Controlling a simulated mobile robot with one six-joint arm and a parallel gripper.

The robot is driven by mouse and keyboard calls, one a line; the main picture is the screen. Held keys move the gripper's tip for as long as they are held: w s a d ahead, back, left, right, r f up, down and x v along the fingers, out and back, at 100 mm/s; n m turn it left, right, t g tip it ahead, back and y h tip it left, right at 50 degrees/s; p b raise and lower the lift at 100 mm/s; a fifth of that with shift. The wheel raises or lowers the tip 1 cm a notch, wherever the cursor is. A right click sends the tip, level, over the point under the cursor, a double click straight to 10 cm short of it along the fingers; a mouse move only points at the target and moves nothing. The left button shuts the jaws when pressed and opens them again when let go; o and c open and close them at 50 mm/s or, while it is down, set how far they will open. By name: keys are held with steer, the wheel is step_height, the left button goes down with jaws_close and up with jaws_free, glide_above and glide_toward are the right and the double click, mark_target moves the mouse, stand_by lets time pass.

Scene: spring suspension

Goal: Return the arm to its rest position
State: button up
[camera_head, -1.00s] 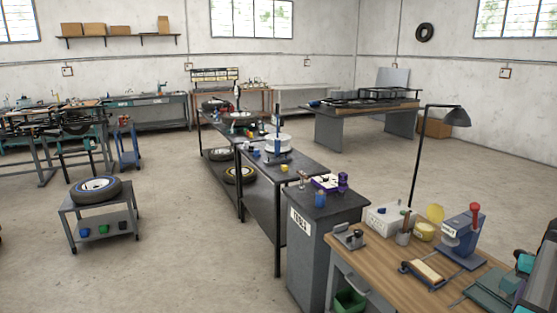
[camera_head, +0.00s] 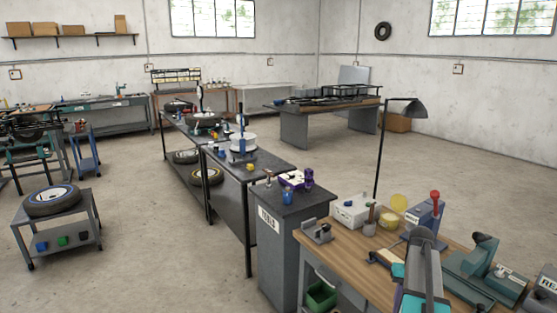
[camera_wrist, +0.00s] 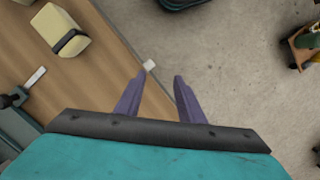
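My gripper (camera_wrist: 160,92) shows in the wrist view with two purple fingers spread apart. Nothing is between them. My grey and teal arm (camera_head: 425,268) rises at the lower right of the head view, in front of the bench. The gripper's fingers cannot be made out in that view.
The wooden bench (camera_head: 352,268) holds a white box (camera_head: 352,212), a blue press with a red knob (camera_head: 425,215) and a green device (camera_head: 480,268). A cream block (camera_wrist: 60,30) with a black band lies on it. A dark cabinet (camera_head: 290,245) adjoins it.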

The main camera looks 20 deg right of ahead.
steer(key=s+a+f+n+g+b, duration=0.1)
steer(key=s+a+f+n+g, duration=0.1)
steer(key=a+f, duration=1)
steer(key=s+a+f+n+g+b, duration=0.1)
steer(key=s+a+f+n+g, duration=0.1)
steer(key=a+f, duration=1.05)
steer(key=s+a+f, duration=0.6)
steer(key=s+a, duration=0.2)
steer(key=s, duration=0.1)
steer(key=s+a+f+n+h, duration=0.1)
steer(key=s+a+f, duration=0.5)
steer(key=s+a, duration=0.2)
steer(key=shift+s+a+f+n+h+b, duration=0.3)
steer(key=shift+s+a+b, duration=0.1)
steer(key=shift+s, duration=0.75)
steer(key=shift+r, duration=0.1)
steer(key=shift+c, duration=0.5)
